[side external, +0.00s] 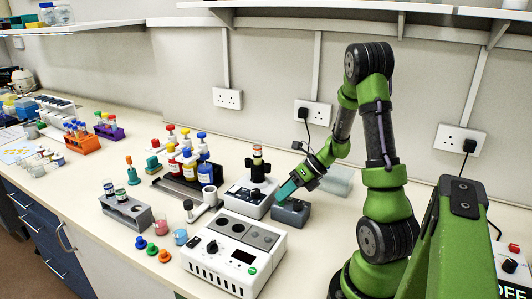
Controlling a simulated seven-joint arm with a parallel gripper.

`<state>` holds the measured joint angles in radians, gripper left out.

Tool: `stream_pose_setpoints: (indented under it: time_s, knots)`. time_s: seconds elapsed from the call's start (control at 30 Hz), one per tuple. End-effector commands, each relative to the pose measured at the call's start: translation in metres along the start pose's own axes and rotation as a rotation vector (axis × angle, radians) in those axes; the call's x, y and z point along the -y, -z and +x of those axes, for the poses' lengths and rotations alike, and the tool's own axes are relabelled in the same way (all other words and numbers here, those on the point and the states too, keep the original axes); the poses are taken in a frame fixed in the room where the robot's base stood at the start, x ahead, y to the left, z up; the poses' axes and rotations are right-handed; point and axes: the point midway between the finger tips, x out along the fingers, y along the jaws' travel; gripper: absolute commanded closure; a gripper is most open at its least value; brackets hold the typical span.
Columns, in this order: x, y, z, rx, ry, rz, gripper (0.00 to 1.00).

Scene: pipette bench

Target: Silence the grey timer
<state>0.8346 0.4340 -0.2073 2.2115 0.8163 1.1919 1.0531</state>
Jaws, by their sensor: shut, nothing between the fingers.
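A small dark grey box (291,213), which looks like the grey timer, sits on the bench in front of my arm. Its display and buttons are too small to make out. My gripper (282,196) has teal fingers, shut and empty. It points down and left, with the fingertips at the top left of the grey box. I cannot tell whether they touch it. The gripper hides part of the box's top.
A white device with a dark knob (248,198) stands close on the left. A larger white instrument (233,252) is in front. A pale translucent box (338,181) is behind. Bottles (189,166) and racks (126,211) fill the bench further left.

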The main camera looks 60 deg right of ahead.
Motion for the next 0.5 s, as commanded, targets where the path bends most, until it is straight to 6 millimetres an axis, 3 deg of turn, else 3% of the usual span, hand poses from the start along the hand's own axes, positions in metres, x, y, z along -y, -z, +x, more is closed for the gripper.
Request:
stream_pose_setpoints:
  time_s: [0.5]
  knots:
    - [-0.009, -0.008, -0.012, 0.0, 0.0, -0.001, 1.0]
